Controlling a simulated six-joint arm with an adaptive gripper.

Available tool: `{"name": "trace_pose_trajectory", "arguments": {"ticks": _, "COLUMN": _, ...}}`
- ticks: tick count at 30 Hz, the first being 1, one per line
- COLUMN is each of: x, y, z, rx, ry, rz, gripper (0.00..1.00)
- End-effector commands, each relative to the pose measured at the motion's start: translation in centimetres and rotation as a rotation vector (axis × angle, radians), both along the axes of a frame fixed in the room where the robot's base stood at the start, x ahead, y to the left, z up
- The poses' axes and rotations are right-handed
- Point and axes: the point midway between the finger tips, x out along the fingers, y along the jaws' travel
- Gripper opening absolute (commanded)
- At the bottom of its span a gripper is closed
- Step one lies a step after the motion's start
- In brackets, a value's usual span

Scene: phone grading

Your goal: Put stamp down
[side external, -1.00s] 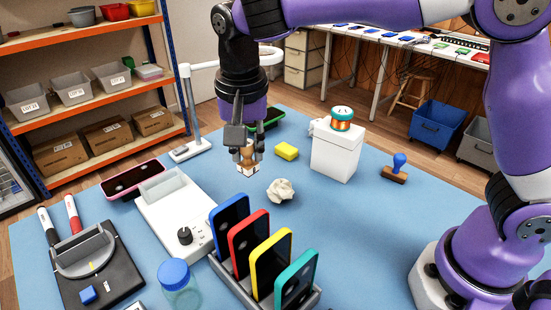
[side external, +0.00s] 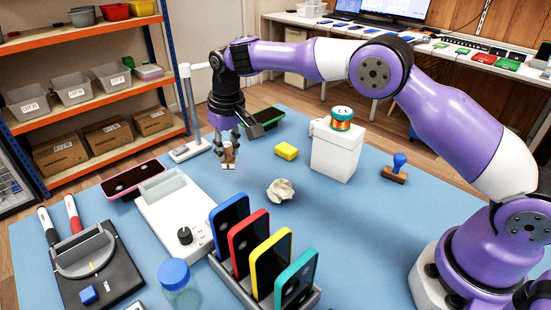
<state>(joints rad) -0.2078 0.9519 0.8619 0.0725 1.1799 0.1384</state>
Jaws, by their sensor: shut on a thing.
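My gripper (side external: 228,147) is shut on a small wooden-brown stamp (side external: 229,157) with a pale lower part. The fingers hide much of it. The stamp is upright or nearly so, over the blue table between the white device and the yellow sponge. I cannot tell whether its base touches the table. Another stamp (side external: 395,170), with a blue knob and a brown base, stands on the table at the right, away from my gripper.
Near my gripper are a green-cased phone (side external: 268,117), a yellow sponge (side external: 286,151), crumpled paper (side external: 281,190) and a white device (side external: 175,211) with a knob. A white box (side external: 337,155) stands right of the sponge. A rack of phones (side external: 248,285) is in front.

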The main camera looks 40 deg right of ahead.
Motion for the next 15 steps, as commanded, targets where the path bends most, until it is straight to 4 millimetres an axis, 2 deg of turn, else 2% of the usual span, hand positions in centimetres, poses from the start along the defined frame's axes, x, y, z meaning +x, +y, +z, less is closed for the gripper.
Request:
{"name": "trace_pose_trajectory", "arguments": {"ticks": 7, "x": 0.0, "y": 0.0, "z": -3.5, "rx": 0.0, "ry": 0.003, "rz": 0.0, "gripper": 0.0}}
{"name": "trace_pose_trajectory", "arguments": {"ticks": 15, "x": 0.0, "y": 0.0, "z": -3.9, "rx": 0.0, "ry": 0.0, "rz": -0.001, "gripper": 0.0}}
